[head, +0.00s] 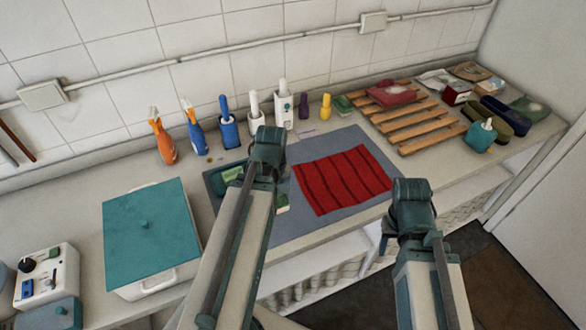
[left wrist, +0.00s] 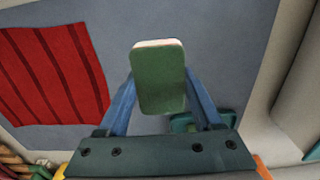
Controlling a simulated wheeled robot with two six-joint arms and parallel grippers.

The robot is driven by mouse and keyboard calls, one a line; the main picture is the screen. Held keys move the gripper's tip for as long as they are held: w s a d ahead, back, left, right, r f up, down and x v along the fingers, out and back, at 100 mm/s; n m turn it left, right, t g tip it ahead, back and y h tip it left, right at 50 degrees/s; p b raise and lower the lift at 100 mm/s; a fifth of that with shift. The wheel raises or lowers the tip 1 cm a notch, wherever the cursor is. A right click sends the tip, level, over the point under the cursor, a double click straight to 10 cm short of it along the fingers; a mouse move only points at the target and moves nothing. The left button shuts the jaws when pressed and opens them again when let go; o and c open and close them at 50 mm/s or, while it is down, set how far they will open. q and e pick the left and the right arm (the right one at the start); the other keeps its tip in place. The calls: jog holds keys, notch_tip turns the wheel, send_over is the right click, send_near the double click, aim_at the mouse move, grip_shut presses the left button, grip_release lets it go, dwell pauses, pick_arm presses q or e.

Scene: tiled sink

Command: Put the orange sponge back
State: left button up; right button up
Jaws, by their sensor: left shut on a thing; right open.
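A sponge (left wrist: 158,82) with a green face and a pale edge is held in my left gripper (left wrist: 159,90), one blue finger on each side. No orange shows on the face turned to the camera. In the head view a small green and pale part of the sponge (head: 283,203) shows beside my left arm, above the grey mat (head: 325,218). The left fingers are hidden there behind the arm. A green holder with a green piece (head: 231,174) stands at the mat's left end. My right gripper (head: 388,240) is open at the counter's front edge, its fingertips mostly hidden.
A red striped cloth (head: 343,180) lies on the mat. A teal-lidded box (head: 146,228) stands left. Bottles and brushes (head: 228,130) line the wall. A wooden rack (head: 415,125) with a red cloth is at the back right, near a teal soap bottle (head: 480,137).

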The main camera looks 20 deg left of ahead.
pick_arm(q)
jog(key=shift+w+a, duration=0.2)
jog(key=shift+w, duration=0.2)
jog(key=w+a, duration=0.2)
jog(key=w, duration=0.2)
jog(key=w+a+f+b, duration=0.1)
jog(key=w+a, duration=0.1)
jog(key=w, duration=0.2)
jog(key=w+a, duration=0.3)
jog(key=w, duration=0.1)
jog(key=shift+w+f, duration=0.2)
jog(key=shift+w, duration=0.1)
jog(key=shift+w+a, duration=0.2)
jog(key=shift+w, duration=0.3)
notch_tip(320, 180, down, 4)
jog(key=b, duration=0.4)
jog(key=shift+s+r, duration=0.15)
jog(key=shift+d, duration=0.1)
jog(key=o, duration=1.2)
